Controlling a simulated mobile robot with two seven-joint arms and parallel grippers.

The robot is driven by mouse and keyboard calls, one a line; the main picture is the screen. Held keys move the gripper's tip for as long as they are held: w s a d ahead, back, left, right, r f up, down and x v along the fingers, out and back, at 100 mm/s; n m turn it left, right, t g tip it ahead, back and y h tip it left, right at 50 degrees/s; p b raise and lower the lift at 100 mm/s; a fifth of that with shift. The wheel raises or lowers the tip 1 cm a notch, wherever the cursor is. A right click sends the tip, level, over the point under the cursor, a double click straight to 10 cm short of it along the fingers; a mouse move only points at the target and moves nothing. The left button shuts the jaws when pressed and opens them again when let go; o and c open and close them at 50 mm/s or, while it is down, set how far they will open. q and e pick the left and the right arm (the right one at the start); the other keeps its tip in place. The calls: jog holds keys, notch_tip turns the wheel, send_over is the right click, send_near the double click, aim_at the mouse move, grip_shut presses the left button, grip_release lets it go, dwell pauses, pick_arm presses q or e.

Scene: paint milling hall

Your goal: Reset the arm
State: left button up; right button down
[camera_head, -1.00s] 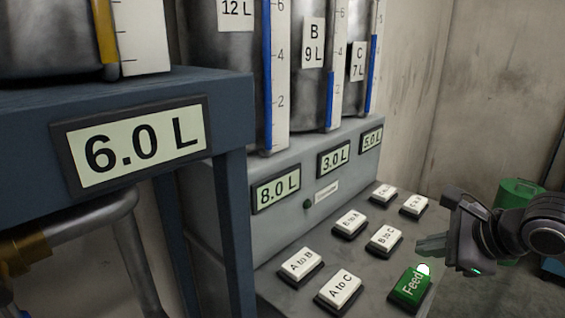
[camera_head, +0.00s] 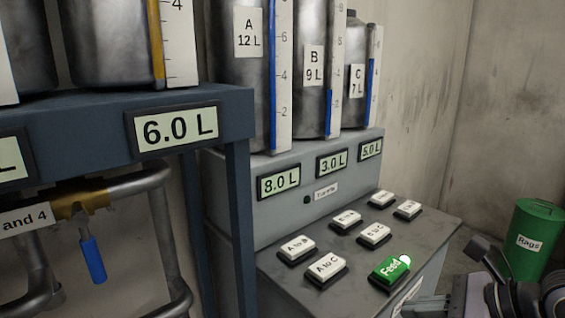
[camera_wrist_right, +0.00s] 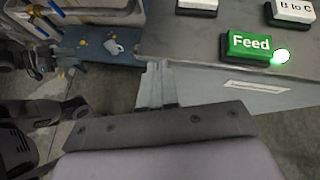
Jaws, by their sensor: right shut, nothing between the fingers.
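My right gripper (camera_head: 432,303) is at the lower right of the head view, beside the front of the control panel and below the green Feed button (camera_head: 390,269). In the right wrist view its fingers (camera_wrist_right: 158,85) are together and empty, and the Feed button (camera_wrist_right: 250,47) with its lit white lamp is at the upper right, apart from them.
The grey panel (camera_head: 345,262) carries several white transfer buttons. Its displays read 8.0 L, 3.0 L and 5.0 L below tanks A, B and C. A blue stand (camera_head: 190,105) with a 6.0 L display is at left. A green Rags bin (camera_head: 536,225) stands at right.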

jog(key=s+a+m+t+y, duration=0.1)
jog(key=s+a+m+y, duration=0.1)
jog(key=a+m+y, duration=0.5)
jog(key=d+f+m+t+h, duration=0.3)
jog(key=f+m+t+h, duration=0.2)
jog(key=m, duration=0.8)
jog(key=d+f+m+t+h, duration=0.2)
jog(key=f+m+t+h, duration=0.3)
jog(key=m, duration=0.7)
jog(key=s+f+m+g+h, duration=0.1)
jog(key=s+f+m+g, duration=0.2)
jog(key=s+f+m, duration=0.3)
jog(key=s+f+m+g+h, duration=0.2)
jog(key=s+f+m+g, duration=0.2)
jog(key=f, duration=0.8)
jog(key=s+m, duration=0.2)
jog(key=m, duration=0.1)
jog(key=shift+s+d+f+h, duration=0.2)
jog(key=shift+s+d+h, duration=0.1)
jog(key=shift+d, duration=0.1)
